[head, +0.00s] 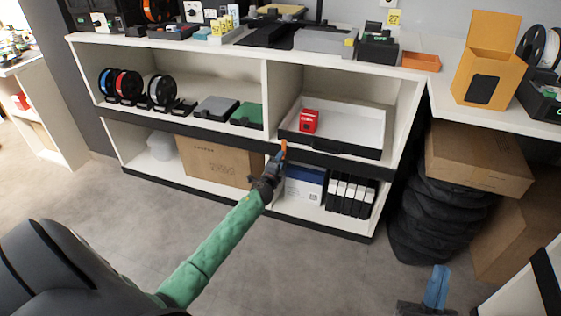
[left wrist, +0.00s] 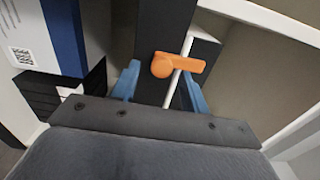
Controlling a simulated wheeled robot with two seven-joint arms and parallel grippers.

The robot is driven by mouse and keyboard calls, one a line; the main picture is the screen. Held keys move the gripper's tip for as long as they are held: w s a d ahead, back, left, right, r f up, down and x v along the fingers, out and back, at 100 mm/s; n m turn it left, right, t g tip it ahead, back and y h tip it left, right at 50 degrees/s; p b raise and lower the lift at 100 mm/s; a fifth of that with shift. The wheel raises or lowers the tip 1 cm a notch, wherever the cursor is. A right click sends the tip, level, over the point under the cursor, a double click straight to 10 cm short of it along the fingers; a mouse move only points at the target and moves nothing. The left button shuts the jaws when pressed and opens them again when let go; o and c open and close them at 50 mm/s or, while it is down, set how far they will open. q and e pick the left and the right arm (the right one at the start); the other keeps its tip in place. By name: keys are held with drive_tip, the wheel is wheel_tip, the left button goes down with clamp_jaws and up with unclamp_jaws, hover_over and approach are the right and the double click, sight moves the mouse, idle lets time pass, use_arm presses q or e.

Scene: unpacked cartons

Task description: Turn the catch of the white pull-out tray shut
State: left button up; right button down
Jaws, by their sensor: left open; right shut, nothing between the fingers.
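The white pull-out tray (head: 352,117) has a dark front and sits in the right upper bay of the shelf. An orange catch (head: 283,148) shows at the left end of that front and looks upright in the head view. In the left wrist view the orange catch (left wrist: 178,65) has a round hub and a short lever pointing right. My left gripper (head: 279,163) is at the catch, open. Its blue fingers (left wrist: 158,84) stand on either side of the catch; contact is not clear. My right gripper (head: 437,287) is shut and empty at the lower right, away from the shelf.
A red box (head: 309,121) lies in the tray. Below stand a blue-white box (head: 305,184) and black-and-white binders (head: 350,194). A cardboard box (head: 213,160) is left of my gripper. Cartons (head: 478,157) and black bags (head: 425,210) stand right. The floor before the shelf is clear.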

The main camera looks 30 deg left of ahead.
use_arm(q)
drive_tip(key=v, duration=0.7)
drive_tip(key=shift+p, duration=0.3)
use_arm(e)
wheel_tip(320, 180, down, 7)
drive_tip(key=w+a+g+h, duration=0.1)
drive_tip(key=w+g, duration=0.1)
drive_tip(key=shift+w+g, duration=0.4)
drive_tip(key=shift+r, duration=0.1)
